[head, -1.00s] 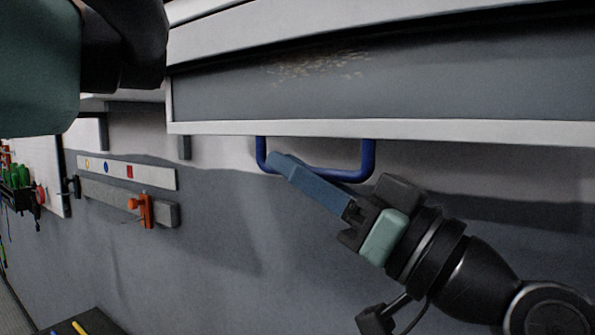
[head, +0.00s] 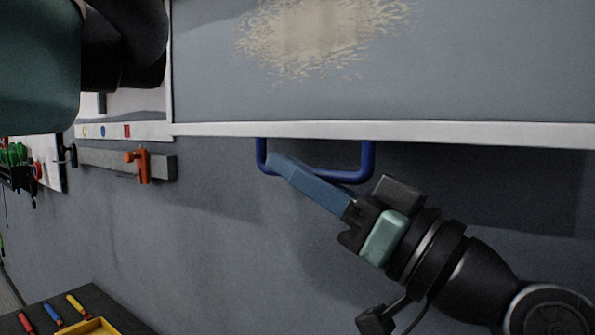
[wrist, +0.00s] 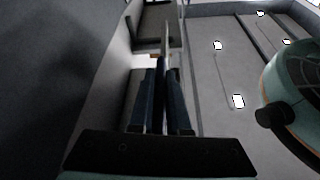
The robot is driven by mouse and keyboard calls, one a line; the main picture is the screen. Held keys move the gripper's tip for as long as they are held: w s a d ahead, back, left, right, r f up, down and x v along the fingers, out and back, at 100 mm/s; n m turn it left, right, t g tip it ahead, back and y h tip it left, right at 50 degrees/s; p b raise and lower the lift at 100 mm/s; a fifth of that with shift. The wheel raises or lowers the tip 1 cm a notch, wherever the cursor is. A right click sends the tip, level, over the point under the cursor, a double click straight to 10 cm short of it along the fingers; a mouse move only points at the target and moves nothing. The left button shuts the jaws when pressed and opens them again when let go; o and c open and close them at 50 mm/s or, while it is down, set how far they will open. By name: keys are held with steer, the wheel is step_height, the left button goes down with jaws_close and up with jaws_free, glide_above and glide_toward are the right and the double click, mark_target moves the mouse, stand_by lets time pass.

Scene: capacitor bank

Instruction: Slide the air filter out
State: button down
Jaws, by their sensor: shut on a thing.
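The air filter (head: 450,75) is a wide grey panel with a white frame and a pale dirt patch (head: 320,30) in the head view. A blue U-shaped handle (head: 368,158) hangs from its front edge. My gripper (head: 280,165) has long blue fingers shut on the lower bar of this handle. In the wrist view my fingers (wrist: 163,100) point away from the camera, close together. The handle's bar between the fingertips is partly hidden.
An orange clamp (head: 142,165) sits on a grey rail at the left. Green-handled tools (head: 14,155) hang further left. A dark surface with a yellow tray (head: 88,327) and several coloured tools is at the lower left. The grey floor-like area below the handle is clear.

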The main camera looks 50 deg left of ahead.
steer(key=c, duration=0.9)
jaws_free()
steer(key=b+v, duration=0.4)
steer(key=v, duration=0.9)
steer(key=shift+r, duration=0.1)
